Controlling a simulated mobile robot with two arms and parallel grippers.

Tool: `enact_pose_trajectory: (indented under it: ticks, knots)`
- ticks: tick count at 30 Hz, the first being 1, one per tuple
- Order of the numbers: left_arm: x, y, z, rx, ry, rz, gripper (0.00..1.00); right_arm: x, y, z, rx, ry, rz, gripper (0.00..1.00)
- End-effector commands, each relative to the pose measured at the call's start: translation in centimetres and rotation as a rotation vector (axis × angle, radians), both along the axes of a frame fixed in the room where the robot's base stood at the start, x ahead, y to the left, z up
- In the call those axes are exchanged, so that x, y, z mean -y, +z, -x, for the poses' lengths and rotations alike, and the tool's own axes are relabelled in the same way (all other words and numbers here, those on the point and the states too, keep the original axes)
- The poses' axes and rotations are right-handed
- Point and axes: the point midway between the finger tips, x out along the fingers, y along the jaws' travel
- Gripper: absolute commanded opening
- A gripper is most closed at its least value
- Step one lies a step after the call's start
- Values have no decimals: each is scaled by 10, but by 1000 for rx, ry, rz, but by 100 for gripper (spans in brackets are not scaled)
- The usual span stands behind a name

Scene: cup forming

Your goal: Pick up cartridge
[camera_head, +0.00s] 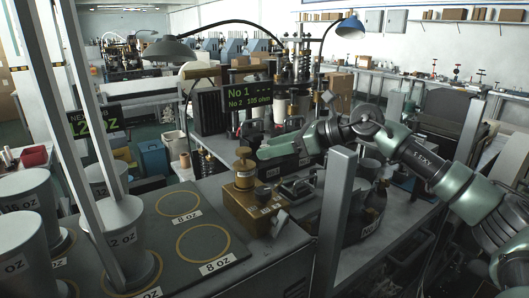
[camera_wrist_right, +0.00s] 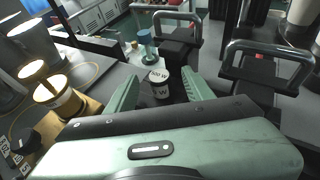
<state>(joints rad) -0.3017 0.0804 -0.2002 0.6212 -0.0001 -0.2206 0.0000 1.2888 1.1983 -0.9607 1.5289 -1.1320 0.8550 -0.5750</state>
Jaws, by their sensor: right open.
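My right gripper (camera_head: 270,152) reaches in from the right over the workbench, beside the brass block. In the right wrist view its two green fingers (camera_wrist_right: 161,80) are spread apart, with nothing clamped. A small dark cylinder with a white "700 W" label (camera_wrist_right: 159,84), which looks like the cartridge, stands upright in the gap between the fingertips as seen there. I cannot tell its exact distance from them. In the head view I cannot make it out clearly near the gripper. My left gripper is not in view.
A brass block (camera_head: 250,205) with a knob stands just left of the gripper. Black fixtures with metal handles (camera_wrist_right: 267,62) stand close on the right in the wrist view. A grey post (camera_head: 335,210) rises in front. The dark mat (camera_head: 185,235) has empty "8 oz" rings; large cups stand left.

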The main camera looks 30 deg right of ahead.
Motion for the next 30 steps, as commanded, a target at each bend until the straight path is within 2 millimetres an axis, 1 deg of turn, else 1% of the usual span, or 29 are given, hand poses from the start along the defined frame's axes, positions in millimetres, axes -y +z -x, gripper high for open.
enact_pose_trajectory:
  ticks: [6,8,9,12,23,26,30]
  knots:
    - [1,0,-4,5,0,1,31,0,-1,-1,0,-1,0,52]
    - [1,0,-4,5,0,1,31,0,-1,-1,0,-1,0,36]
    - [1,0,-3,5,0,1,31,0,-1,-1,0,-1,0,24]
    - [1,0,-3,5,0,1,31,0,-1,-1,0,-1,0,0]
    - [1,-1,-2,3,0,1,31,0,3,-1,2,-1,-1,0]
    - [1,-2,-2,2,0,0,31,0,9,-1,4,-1,-3,0]
    - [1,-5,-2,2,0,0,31,-1,27,-1,6,0,-2,0]
